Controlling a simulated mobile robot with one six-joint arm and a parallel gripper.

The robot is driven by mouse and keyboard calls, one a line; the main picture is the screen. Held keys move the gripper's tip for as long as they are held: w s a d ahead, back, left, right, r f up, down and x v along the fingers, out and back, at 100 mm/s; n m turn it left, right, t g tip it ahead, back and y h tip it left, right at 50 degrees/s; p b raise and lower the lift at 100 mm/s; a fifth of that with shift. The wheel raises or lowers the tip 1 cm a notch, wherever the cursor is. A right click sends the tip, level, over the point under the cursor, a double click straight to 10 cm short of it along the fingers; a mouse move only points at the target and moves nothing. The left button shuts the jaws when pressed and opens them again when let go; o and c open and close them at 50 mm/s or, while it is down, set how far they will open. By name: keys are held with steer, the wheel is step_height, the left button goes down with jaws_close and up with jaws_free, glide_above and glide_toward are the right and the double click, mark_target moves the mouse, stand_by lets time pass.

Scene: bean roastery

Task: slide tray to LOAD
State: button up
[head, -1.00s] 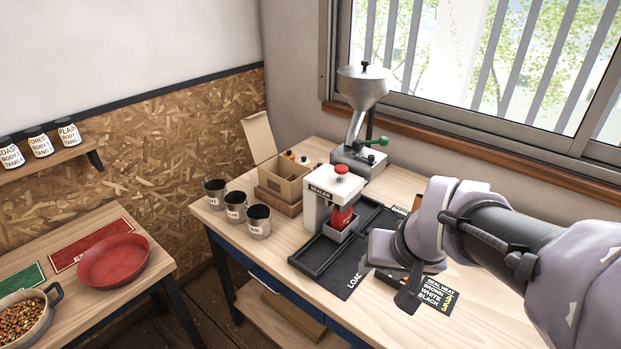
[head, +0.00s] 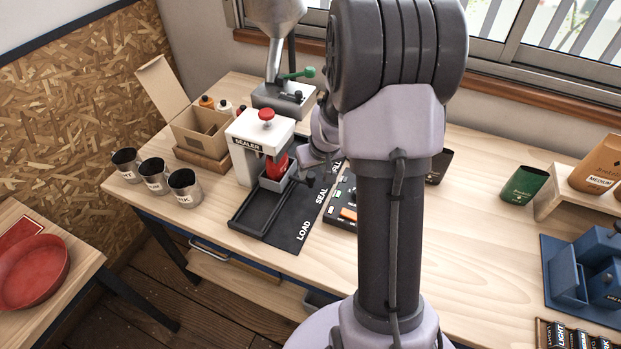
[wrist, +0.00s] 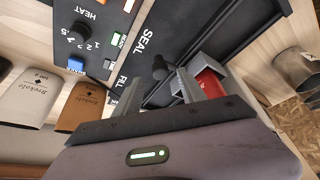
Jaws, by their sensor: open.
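The small grey tray (head: 271,184) sits on the dark rail base under the white sealer (head: 246,150), with a red pouch (head: 281,167) standing in it. The tray also shows in the wrist view (wrist: 209,60) with the red pouch (wrist: 211,84). A dark round knob (wrist: 160,70) beside the tray lies between the fingertips of my open gripper (wrist: 160,88); contact cannot be told. In the head view my gripper (head: 312,165) is right of the tray, partly hidden by my arm. The LOAD label (head: 303,231) is at the near end of the mat; SEAL (head: 321,196) is farther back.
A control panel (head: 342,207) lies right of the mat. Several metal cups (head: 155,175) and an open cardboard box (head: 200,132) stand left. A grinder (head: 283,97) stands behind the sealer. The rail's near end (head: 252,218) is clear.

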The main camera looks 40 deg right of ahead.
mark_target(311, 176)
steer(key=b+x, duration=0.1)
steer(key=x, duration=0.3)
steer(key=shift+w+f, duration=0.1)
steer(key=shift+w, duration=0.05)
jaws_close()
stand_by(1.2)
